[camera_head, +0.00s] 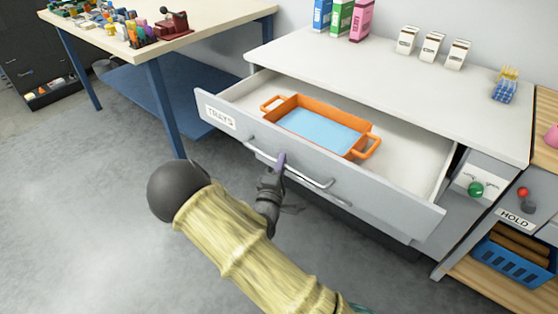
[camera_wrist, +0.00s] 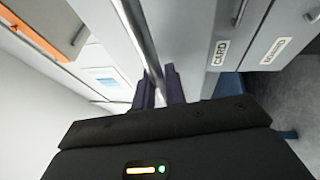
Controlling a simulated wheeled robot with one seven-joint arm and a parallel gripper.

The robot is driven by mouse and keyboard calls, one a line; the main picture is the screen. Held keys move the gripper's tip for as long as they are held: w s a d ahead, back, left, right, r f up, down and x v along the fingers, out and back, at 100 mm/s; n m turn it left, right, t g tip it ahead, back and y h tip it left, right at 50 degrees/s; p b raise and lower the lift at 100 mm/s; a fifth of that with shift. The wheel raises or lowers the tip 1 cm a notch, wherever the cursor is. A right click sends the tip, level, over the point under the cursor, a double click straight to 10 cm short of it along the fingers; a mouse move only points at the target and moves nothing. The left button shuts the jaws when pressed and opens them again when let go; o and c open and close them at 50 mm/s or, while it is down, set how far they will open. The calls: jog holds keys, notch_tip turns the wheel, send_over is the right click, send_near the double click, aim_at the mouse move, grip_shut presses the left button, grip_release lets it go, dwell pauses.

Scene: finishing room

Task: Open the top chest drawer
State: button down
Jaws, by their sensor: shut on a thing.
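The top chest drawer (camera_head: 230,122), a grey front labelled "TRAYS", is pulled well out of the white-topped chest (camera_head: 400,75). An orange tray (camera_head: 362,144) with a blue inside lies in it. My gripper (camera_head: 281,163) is shut on the drawer's metal bar handle (camera_head: 310,178), near the handle's middle. In the wrist view the purple fingers (camera_wrist: 160,88) are around the handle bar (camera_wrist: 140,38). The lower drawer fronts are partly hidden below the open drawer.
Colored boxes (camera_head: 341,17), white cartons (camera_head: 431,47) and a blue-and-yellow item (camera_head: 506,86) stand on the chest top. A blue-legged workbench (camera_head: 165,105) is at the left. A wooden unit with a "HOLD" label (camera_head: 514,218) and blue basket (camera_head: 512,262) is at the right. Floor in front is clear.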

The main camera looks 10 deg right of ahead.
jog(key=shift+a, duration=0.15)
jog(key=c, duration=1.5)
grip_release()
jog(key=shift+o, duration=0.2)
jog(key=p+v, duration=0.2)
jog(key=v, duration=1.5)
jog(key=shift+s+f, duration=0.1)
